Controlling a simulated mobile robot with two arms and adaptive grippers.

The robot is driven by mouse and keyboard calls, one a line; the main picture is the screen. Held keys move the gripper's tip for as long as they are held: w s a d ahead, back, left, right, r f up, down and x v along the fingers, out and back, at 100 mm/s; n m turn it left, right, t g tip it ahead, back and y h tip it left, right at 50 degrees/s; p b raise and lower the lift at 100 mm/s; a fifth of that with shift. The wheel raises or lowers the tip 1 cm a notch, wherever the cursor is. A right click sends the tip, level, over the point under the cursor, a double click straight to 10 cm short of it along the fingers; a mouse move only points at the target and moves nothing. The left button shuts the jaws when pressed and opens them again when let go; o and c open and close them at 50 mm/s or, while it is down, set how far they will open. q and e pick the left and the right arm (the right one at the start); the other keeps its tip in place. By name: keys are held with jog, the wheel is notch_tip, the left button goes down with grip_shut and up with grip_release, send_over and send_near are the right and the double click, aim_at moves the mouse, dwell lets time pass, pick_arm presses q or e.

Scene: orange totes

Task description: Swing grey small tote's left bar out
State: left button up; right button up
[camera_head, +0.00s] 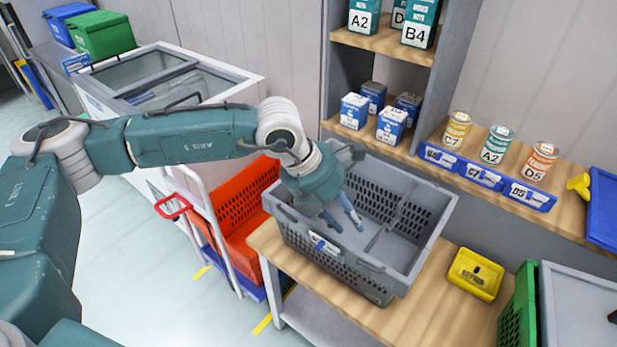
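The grey small tote (412,275) stands upright on the wooden bench, with perforated sides and a white label on its near side. No contents are clear inside it. My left gripper (345,221) reaches down from the upper left over the tote's near-left part. Its two bluish fingertips are apart, with nothing visible between them. They look close to the near rim, but I cannot tell whether they touch the tote. The gripper and wrist hide part of the tote's left end, and I cannot make out the left bar clearly. My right gripper is not in view.
An orange-red tote (240,207) sits on a white cart left of the bench. A yellow bin (475,274) lies right of the grey tote. A green tote (518,312) stands at the lower right. Shelves with boxes and cans (494,146) rise behind.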

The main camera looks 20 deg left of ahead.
pick_arm(q)
jog(key=w+a+y, duration=0.1)
jog(key=a, duration=0.2)
jog(key=w+a+y, duration=0.1)
jog(key=w+a, duration=0.1)
jog(key=a, duration=0.2)
jog(key=w+a+r+n+t+y, duration=0.1)
jog(key=w+a, duration=0.1)
jog(key=a, duration=0.1)
jog(key=shift+a+y, duration=0.2)
jog(key=shift+y, duration=0.2)
jog(key=shift+a+f, duration=0.1)
jog(key=shift+f, duration=0.2)
jog(key=shift+b+x, duration=1.05)
jog(key=shift+x, duration=2.15)
jog(key=c, duration=0.5)
jog(key=shift+d+r, duration=0.1)
jog(key=shift+d, duration=0.1)
